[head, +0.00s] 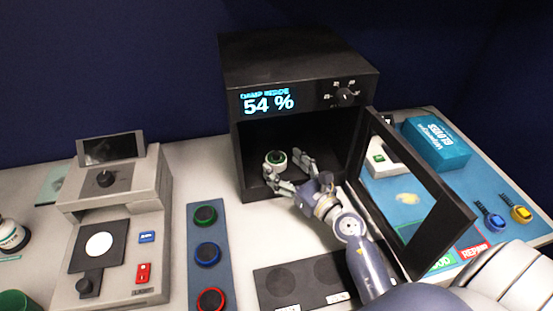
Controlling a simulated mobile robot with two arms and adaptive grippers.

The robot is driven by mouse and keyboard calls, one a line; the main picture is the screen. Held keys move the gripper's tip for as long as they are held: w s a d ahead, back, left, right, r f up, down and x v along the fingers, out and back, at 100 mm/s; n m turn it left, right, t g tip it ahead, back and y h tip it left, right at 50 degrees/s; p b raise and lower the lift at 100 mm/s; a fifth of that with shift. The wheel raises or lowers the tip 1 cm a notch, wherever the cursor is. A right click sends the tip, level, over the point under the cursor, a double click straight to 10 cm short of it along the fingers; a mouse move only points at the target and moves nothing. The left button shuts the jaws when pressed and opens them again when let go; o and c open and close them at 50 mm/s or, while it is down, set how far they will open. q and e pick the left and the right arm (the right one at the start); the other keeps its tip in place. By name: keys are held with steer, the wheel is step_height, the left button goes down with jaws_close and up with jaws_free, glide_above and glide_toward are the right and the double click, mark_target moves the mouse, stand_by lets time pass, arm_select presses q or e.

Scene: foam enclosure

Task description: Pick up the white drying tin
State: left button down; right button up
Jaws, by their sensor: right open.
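A small round white tin with a dark green ring on top (275,163) sits inside the open black cabinet (240,150), on its floor toward the left. My right gripper (284,170) reaches into the cabinet from the front right. Its two fingers are spread, one at the near side of the tin and one to its right. I cannot tell whether either finger touches the tin. The gripper holds nothing. My left gripper is not in view.
The cabinet's framed door (455,215) stands open to the right of my right arm. A blue strip with green, blue and red ringed pieces (207,253) and a dark plate with round pads (300,285) lie in front. A grey lamp device (120,230) stands left.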

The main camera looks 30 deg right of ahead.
mark_target(279, 158)
steer(key=w, duration=0.3)
steer(key=w+p, duration=0.1)
steer(key=shift+w+a+r, duration=0.15)
steer(key=shift+w+r, duration=0.1)
steer(key=shift+r, duration=0.05)
steer(key=shift+s, duration=0.1)
steer(key=c, duration=1.2)
